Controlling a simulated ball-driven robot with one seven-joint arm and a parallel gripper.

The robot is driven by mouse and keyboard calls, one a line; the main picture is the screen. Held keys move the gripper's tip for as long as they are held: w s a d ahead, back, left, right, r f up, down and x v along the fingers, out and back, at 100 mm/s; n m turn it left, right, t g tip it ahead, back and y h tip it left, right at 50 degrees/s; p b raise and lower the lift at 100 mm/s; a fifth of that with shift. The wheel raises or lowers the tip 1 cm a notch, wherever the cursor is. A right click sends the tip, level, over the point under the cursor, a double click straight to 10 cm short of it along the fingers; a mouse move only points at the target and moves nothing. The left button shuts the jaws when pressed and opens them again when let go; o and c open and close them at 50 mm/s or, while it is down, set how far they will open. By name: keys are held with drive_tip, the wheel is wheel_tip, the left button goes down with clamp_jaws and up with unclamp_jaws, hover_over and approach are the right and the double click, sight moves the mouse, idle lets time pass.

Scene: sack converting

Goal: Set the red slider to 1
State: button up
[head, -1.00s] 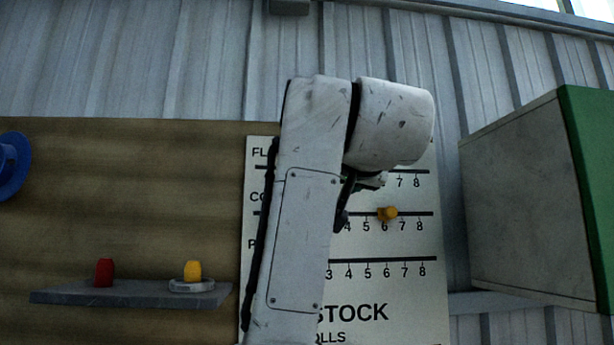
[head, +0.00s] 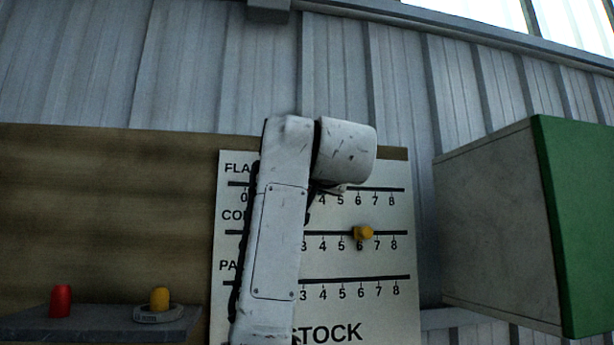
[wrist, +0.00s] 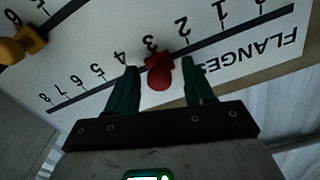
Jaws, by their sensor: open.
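The white board (head: 370,262) carries three numbered slots. The red slider (wrist: 158,74) shows in the wrist view, where the board is upside down. It sits on the top slot, labelled FLANGES, at about the 3 mark. In the head view my arm hides it. My gripper (wrist: 160,88) is open, with its dark green fingers on either side of the red slider. I cannot tell whether either finger touches it. The 1 mark (wrist: 222,10) lies up and to the right along the slot in the wrist view.
A yellow slider (head: 363,233) stands at 6 on the middle slot; it also shows in the wrist view (wrist: 18,46). A shelf (head: 100,322) at left holds a red knob (head: 60,301) and a yellow knob (head: 159,299). A grey and green box (head: 490,225) projects at right.

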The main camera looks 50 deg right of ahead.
drive_tip(key=shift+w+d, duration=0.2)
drive_tip(key=shift+w, duration=0.1)
drive_tip(key=shift+c, duration=0.3)
clamp_jaws()
